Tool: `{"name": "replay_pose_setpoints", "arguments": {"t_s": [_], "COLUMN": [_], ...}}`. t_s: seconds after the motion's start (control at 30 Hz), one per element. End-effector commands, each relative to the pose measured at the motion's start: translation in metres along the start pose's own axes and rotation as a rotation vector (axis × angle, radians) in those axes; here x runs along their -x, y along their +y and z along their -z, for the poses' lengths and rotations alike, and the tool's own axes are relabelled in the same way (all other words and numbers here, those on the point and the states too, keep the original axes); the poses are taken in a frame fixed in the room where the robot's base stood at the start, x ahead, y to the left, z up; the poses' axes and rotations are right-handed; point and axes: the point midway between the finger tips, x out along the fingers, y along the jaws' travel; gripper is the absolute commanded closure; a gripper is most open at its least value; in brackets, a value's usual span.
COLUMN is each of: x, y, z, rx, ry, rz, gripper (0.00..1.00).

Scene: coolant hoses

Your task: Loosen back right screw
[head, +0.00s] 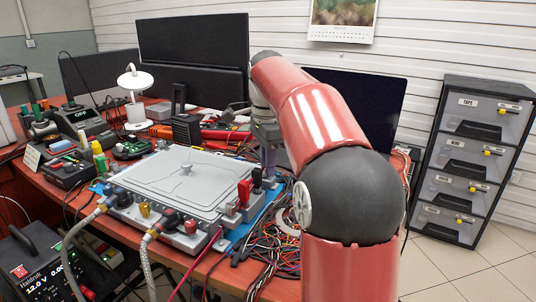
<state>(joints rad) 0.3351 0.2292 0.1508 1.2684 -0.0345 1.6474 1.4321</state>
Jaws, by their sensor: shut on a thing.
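A flat grey metal plate unit (165,190) lies on a blue mat (235,240) on the table, with a small raised fitting (187,168) near its middle. My gripper (268,172) points down at the unit's back right corner, just behind a black upright connector (257,179) and a red one (244,193). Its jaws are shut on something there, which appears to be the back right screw. The screw itself is too small and covered to see clearly. How far the screw is turned cannot be told.
Two braided hoses (78,232) join the unit's front left side. Tangled cables (275,245) lie to its right. A white lamp (135,95), monitors (193,50) and electronics crowd the table behind and left. A drawer cabinet (470,160) stands at the right.

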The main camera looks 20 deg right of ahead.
Motion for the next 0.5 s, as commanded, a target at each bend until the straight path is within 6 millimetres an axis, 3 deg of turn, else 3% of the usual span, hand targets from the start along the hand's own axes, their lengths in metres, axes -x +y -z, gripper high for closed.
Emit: {"name": "replay_pose_setpoints", "arguments": {"t_s": [0.5], "x": [0.0003], "y": [-0.0003], "z": [-0.0008], "rx": [0.490], "ry": [0.000], "rz": [0.003], "gripper": [1.00]}}
